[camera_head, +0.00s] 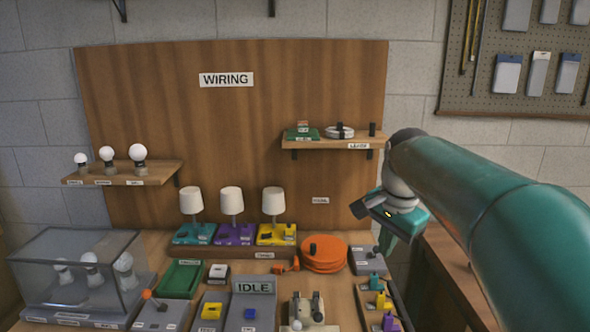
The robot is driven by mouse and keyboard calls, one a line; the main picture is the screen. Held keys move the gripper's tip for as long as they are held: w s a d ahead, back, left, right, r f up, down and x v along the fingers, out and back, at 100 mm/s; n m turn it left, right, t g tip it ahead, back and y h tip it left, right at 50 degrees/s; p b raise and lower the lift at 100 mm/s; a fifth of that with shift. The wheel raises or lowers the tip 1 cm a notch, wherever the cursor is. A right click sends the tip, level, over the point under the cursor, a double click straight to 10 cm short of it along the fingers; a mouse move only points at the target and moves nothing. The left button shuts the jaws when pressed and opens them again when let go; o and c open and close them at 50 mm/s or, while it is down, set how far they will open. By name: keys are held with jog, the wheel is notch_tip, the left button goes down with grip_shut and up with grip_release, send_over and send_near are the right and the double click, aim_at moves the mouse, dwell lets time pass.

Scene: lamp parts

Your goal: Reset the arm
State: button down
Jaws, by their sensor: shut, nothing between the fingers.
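My arm (490,205) is teal and comes in from the right edge, reaching toward the wooden board. My gripper (388,240) hangs from its end, pointing down, to the right of the board and above the right end of the bench. It is shut with nothing in it, and it appears apart from the things below. Its fingertips are small and partly hidden in this view.
Below my gripper are a grey block (367,262) and a tray of coloured plugs (378,302). An orange cable coil (324,253), three lamps (232,202) and a glass case (80,270) stand left. Shelves hold bulbs (107,160) and a white coil (340,132).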

jog(key=s+a+f+n+t, duration=0.1)
jog(key=s+f+n, duration=0.4)
jog(key=s, duration=0.6)
jog(key=s+a+f+n+t, duration=0.1)
jog(key=s+f+n, duration=0.3)
jog(key=s, duration=0.7)
jog(key=shift+a+f+n+t, duration=0.2)
jog(key=shift+f+n+t, duration=0.3)
jog(key=shift+n, duration=0.4)
jog(key=shift+r, duration=0.1)
